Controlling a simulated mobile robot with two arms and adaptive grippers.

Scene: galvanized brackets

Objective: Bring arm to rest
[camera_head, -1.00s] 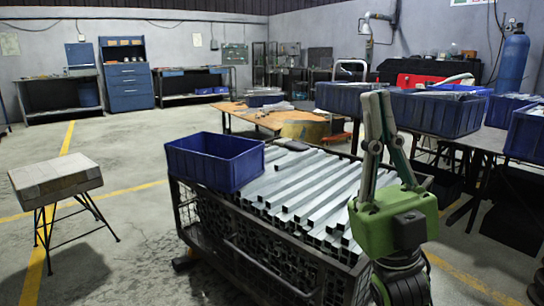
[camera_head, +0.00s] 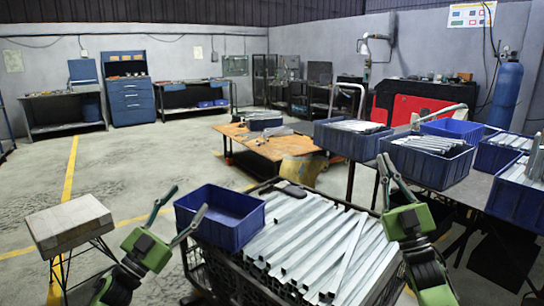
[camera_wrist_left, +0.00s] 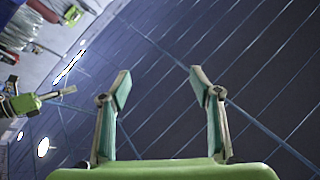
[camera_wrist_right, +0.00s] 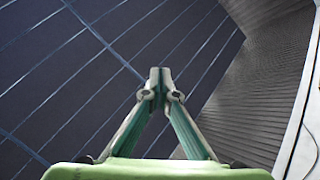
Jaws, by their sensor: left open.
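My left gripper (camera_head: 190,198) is raised at the lower left in the head view, in front of the blue bin at the crate. Its fingers are spread and empty, as the left wrist view also shows (camera_wrist_left: 159,71). My right gripper (camera_head: 384,168) is raised at the right, between the crate and the table with bins. In the right wrist view its fingertips (camera_wrist_right: 160,72) meet with nothing between them. Both wrist cameras face mostly the dark ceiling.
A dark mesh crate (camera_head: 268,290) holds long galvanized profiles (camera_head: 318,240). A blue bin (camera_head: 225,222) sits at its left end. A stool (camera_head: 68,225) stands left. Blue bins (camera_head: 432,168) with metal parts stand on a table at right. Floor at left is mostly clear.

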